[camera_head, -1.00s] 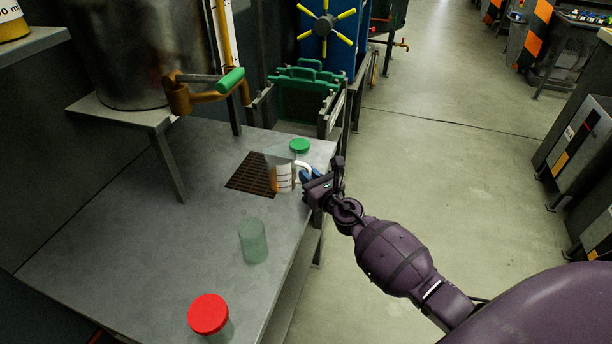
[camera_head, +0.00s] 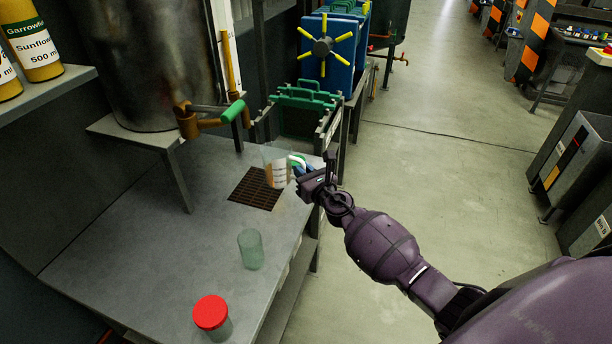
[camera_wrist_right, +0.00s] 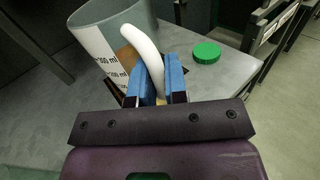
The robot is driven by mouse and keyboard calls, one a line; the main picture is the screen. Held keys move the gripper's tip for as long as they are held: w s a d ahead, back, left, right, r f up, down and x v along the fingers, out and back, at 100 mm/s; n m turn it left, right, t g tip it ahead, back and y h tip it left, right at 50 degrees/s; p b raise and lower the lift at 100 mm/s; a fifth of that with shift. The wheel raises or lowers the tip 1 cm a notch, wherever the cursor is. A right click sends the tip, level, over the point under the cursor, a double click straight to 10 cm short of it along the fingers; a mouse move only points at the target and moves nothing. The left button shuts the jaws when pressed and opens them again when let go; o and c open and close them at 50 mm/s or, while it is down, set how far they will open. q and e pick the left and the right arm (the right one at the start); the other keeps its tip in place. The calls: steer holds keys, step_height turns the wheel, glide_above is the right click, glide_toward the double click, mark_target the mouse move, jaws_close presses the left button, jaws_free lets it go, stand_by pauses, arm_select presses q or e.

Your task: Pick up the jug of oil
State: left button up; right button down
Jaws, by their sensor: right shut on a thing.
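The jug of oil (camera_head: 279,175) is clear, with measuring marks, a white handle and amber oil low inside. In the head view it is over the far right part of the metal table, beside the floor-like grate, and looks a little raised. My right gripper (camera_head: 301,172) is shut on its handle. In the right wrist view the blue fingers (camera_wrist_right: 160,82) are on either side of the white handle (camera_wrist_right: 143,58), and the jug body (camera_wrist_right: 103,42) is tilted in the picture. My left gripper is out of view.
A green lid (camera_wrist_right: 207,52) is near the table corner behind the jug. A clear glass (camera_head: 250,250) and a red-lidded jar (camera_head: 211,315) stand nearer on the table (camera_head: 150,240). A green-handled tap (camera_head: 232,111) juts from the metal vessel at left. Right of the table is open floor.

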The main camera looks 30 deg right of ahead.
step_height(320, 180, up, 4)
steer(key=shift+f+p, duration=0.1)
steer(key=shift+p, duration=1.15)
steer(key=shift+r+p, duration=0.65)
steer(key=shift+r, duration=0.2)
steer(key=shift+r+p, duration=0.3)
steer(key=shift+r, duration=0.05)
step_height(320, 180, up, 4)
steer(key=p, duration=0.3)
steer(key=shift+f, duration=0.1)
steer(key=shift+r+p, duration=0.8)
steer(key=shift+p, duration=0.05)
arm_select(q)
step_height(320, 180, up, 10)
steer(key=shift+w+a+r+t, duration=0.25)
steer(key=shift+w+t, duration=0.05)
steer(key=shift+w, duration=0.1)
arm_select(e)
steer(key=shift+r, duration=0.2)
steer(key=shift+a+r, duration=0.1)
